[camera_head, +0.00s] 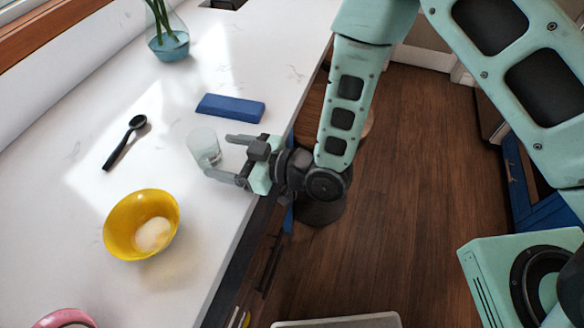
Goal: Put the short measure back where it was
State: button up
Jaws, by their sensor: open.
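A short clear glass (203,147), which looks like the short measure, stands on the white counter near its front edge. My gripper (217,157) reaches in from the right, low over the counter, with its two fingers apart. The fingertips are close to the right side of the glass, one toward its far side and one toward its near side. I cannot tell whether either finger touches it.
A blue block (230,108) lies just behind the glass. A black spoon (125,142) lies to the left. A yellow bowl (122,223) holding a pale round thing stands nearer. A vase with stems (169,45) is at the back, and a pink rim (66,318) shows at the bottom left.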

jog(key=p+v, duration=0.2)
jog(key=v, duration=1.2)
jog(key=shift+f, duration=0.25)
jog(key=shift+w+d, duration=0.1)
jog(key=d+r+m+g+h, duration=0.25)
jog(key=d+r+h, duration=0.3)
jog(key=h, duration=0.55)
jog(key=s+d+r+m+g+h, duration=0.3)
jog(key=s+d+r, duration=0.2)
jog(key=s+r, duration=0.3)
jog(key=s, duration=0.2)
jog(key=shift+s+d+r, duration=0.25)
jog(key=shift+s+r, duration=0.1)
jog(key=shift+r, duration=0.05)
jog(key=shift+g, duration=0.25)
